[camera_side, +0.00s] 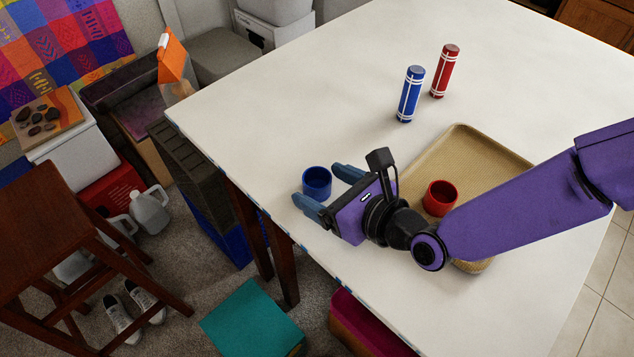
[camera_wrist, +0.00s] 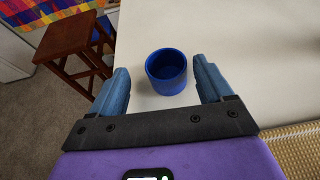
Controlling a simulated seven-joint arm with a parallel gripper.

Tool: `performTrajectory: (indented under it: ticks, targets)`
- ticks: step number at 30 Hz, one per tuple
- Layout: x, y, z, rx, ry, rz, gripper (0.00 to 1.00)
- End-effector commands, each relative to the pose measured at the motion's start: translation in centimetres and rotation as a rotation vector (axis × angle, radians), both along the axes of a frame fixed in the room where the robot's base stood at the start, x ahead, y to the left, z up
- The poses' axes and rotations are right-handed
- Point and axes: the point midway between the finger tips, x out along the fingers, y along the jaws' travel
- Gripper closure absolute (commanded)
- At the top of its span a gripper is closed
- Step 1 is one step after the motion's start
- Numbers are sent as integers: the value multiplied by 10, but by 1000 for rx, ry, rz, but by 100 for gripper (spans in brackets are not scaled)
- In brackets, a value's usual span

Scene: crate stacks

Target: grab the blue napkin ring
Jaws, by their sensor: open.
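The blue napkin ring (camera_side: 317,183) stands upright on the white table near its left edge in the side view. In the wrist view the blue napkin ring (camera_wrist: 167,72) lies ahead, between the lines of the two fingers and a little beyond their tips. My gripper (camera_side: 328,184) is open, its blue-grey fingers on either side of the ring in the side view. The wrist view shows the open gripper (camera_wrist: 160,80) with nothing held. I cannot tell the exact height of the fingers over the table.
A red ring (camera_side: 440,198) sits in a tan tray (camera_side: 490,146) under my arm. A blue cylinder (camera_side: 410,94) and a red cylinder (camera_side: 445,71) with white bands stand farther back. The white table (camera_side: 290,95) is clear behind the ring; its edge is close by.

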Motion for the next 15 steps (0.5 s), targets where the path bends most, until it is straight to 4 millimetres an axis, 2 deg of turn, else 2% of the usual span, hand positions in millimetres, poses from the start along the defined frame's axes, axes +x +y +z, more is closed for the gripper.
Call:
performTrajectory:
  ticks: [7,15]
  targets:
    - [27,14,-11,0,0,-2,21]
    - [38,26,-18,-1,1,0,21]
